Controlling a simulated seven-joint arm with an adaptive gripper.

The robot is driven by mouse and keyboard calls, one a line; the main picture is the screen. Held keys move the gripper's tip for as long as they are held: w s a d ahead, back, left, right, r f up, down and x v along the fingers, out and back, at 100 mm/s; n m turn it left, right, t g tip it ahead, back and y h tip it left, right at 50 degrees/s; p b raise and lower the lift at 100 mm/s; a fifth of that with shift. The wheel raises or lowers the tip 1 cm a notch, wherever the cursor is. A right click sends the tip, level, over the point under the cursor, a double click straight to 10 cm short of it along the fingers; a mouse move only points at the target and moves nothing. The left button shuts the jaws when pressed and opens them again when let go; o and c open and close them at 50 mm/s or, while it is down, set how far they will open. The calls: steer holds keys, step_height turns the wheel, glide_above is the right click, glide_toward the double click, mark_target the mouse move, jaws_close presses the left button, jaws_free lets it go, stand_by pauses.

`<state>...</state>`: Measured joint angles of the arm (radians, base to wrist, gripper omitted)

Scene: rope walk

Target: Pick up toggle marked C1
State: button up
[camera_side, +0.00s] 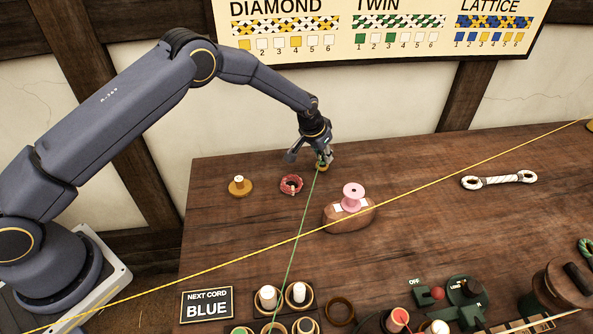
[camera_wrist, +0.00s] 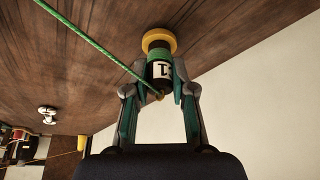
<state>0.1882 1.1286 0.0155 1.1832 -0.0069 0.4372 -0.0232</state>
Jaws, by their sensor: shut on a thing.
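My gripper (camera_side: 320,158) is at the far edge of the wooden table, shut on a green and black toggle (camera_wrist: 160,70) with a white label. The mark on the label looks like a "T" and another character; I cannot read it surely as C1. In the wrist view the fingers of my gripper (camera_wrist: 160,94) sit on both sides of the toggle's lower part. A yellow disc (camera_wrist: 158,38) is at the toggle's other end, against or close to the tabletop. A green cord (camera_side: 296,238) runs from the toggle toward the table's front.
A yellow cord (camera_side: 430,186) stretches diagonally across the table. A yellow-based peg (camera_side: 240,187), a red coil (camera_side: 291,185) and a pink spool (camera_side: 353,191) on a brown block (camera_side: 348,221) stand nearby. White-topped bobbins (camera_side: 267,296) and a "NEXT CORD BLUE" sign (camera_side: 207,304) are in front.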

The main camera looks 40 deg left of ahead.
jaws_close()
steer(key=shift+r, duration=0.1)
